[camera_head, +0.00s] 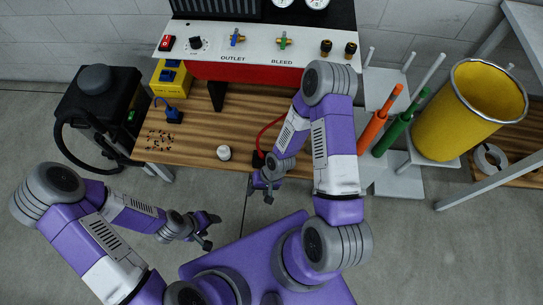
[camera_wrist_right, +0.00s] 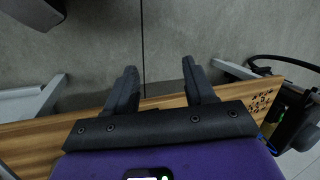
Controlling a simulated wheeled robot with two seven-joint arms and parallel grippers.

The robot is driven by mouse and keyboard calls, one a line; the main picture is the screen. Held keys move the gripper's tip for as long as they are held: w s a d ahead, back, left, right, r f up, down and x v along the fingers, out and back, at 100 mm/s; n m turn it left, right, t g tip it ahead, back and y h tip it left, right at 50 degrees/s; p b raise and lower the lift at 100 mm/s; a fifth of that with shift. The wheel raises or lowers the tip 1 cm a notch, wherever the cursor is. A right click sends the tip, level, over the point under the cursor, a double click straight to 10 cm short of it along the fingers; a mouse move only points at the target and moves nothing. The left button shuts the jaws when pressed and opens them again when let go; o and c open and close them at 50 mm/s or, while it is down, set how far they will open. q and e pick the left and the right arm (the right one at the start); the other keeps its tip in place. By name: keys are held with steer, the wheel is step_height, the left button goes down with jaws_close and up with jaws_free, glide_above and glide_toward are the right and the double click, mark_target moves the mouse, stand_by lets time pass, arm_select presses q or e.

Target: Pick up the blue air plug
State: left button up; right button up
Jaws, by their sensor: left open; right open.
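My right gripper (camera_head: 260,195) is open and empty near the front edge of the bench, well to the right of the blue piece. In the right wrist view its two fingers (camera_wrist_right: 161,80) stand apart over floor and the bench edge. My left gripper (camera_head: 212,232) is open and empty over the floor in front of the bench.
The wooden bench (camera_head: 195,148) carries a yellow box (camera_head: 172,78), a small white cylinder (camera_head: 224,153) and a red hose (camera_head: 264,131) close to my right gripper. A black machine (camera_head: 97,105) stands left. Orange and green rods and a yellow bin (camera_head: 462,118) are right.

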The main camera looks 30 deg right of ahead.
steer(key=w+d+m+h+p, duration=0.1)
steer(key=w+d, duration=0.2)
steer(key=d, duration=0.2)
steer(key=w+d+r+m+h+p, duration=0.1)
steer(key=w+d+h, duration=0.1)
steer(key=w+d, duration=0.2)
steer(key=w+d+r+h+p, duration=0.1)
steer(key=w+d, duration=0.3)
steer(key=d, duration=0.1)
steer(key=shift+d+m+h, duration=0.3)
steer(key=shift+d+m, duration=0.1)
step_height(320, 180, down, 7)
steer(key=b, duration=0.2)
steer(key=shift+d+r+b, duration=0.1)
steer(key=shift+r+b, duration=0.1)
steer(key=shift+b, duration=0.1)
steer(key=shift+w+f, duration=0.1)
steer(key=shift+f, duration=0.25)
arm_select(q)
steer(key=shift+r, duration=0.5)
arm_select(e)
jaws_close()
